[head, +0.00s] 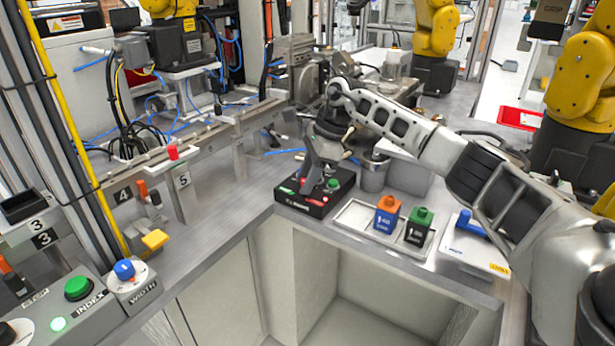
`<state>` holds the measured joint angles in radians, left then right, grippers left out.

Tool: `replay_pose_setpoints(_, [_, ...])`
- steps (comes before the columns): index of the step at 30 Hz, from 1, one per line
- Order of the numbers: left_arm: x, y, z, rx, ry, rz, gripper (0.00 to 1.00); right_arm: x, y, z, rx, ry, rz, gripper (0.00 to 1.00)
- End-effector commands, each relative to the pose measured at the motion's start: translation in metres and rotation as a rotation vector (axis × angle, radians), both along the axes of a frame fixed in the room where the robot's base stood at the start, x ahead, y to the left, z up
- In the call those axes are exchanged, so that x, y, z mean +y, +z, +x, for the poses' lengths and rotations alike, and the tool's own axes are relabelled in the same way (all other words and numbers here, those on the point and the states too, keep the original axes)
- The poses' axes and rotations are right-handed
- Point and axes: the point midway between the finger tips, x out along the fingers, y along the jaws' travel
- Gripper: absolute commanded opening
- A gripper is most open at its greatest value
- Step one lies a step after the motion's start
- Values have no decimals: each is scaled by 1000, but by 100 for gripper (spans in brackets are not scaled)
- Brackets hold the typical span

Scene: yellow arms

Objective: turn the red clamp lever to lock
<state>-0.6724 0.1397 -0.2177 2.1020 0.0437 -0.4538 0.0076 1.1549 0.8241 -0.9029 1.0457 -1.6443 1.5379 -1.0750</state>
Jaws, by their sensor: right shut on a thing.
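A black box (343,192) with red and green markings and a green knob sits on the grey counter near its inner corner. My right gripper (310,180) comes down over this box from the upper right, its fingers pointing down. It is shut on the red clamp lever (302,179), of which only a small red part shows between the fingers. The fingers hide most of the lever, so its exact angle cannot be told. My left gripper is not in view.
Right of the box, a tray (352,215) holds an orange-topped block (387,214) and a green-topped block (418,226). A metal cup (374,174) stands behind. A blue-handled item (471,225) lies on a white board further right. The counter left of the box is clear.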

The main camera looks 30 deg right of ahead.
Motion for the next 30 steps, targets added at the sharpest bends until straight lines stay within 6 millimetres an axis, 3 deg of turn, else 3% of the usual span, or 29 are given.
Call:
replay_pose_setpoints(10, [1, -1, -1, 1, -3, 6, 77, 0, 2, 0, -4, 3, -2, 12])
replay_pose_setpoints(11, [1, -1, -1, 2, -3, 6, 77, 0, 2, 1, -4, 3, -2, 43])
replay_pose_setpoints(12, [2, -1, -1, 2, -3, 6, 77, 0, 1, 1, -4, 3, -2, 54])
replay_pose_setpoints(13, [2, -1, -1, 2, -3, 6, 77, 0, 1, 1, -3, 4, -1, 56])
replay_pose_setpoints(23, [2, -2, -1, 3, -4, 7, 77, -1, 4, 0, -3, 2, -1, 56])
replay_pose_setpoints(30, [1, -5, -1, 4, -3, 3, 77, -15, 39, -5, -7, 0, -2, 56])
